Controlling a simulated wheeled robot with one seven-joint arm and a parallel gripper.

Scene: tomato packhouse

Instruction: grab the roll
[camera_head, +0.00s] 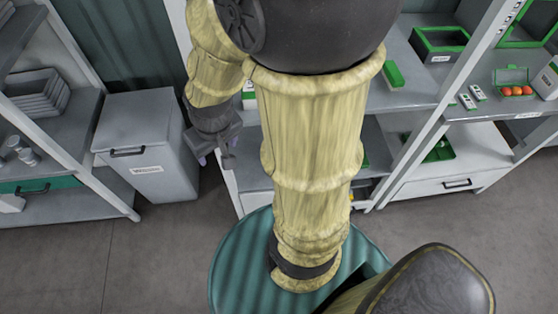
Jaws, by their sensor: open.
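My gripper (214,157) hangs at the end of my arm, left of the picture's middle, in front of the central shelf unit's left edge. It points down, its jaws are open, and I see nothing held in it. I cannot pick out a roll for certain. Small whitish, rounded items (18,148) lie on the left shelf unit, too small to tell whether one is a roll. My arm hides much of the central shelves.
A grey lidded bin (150,150) stands between the left shelf unit (60,142) and my gripper. Right shelves hold a green-rimmed crate (440,32), a green tray (440,155) and a punnet of tomatoes (514,91). Grey floor (150,250) is clear in front.

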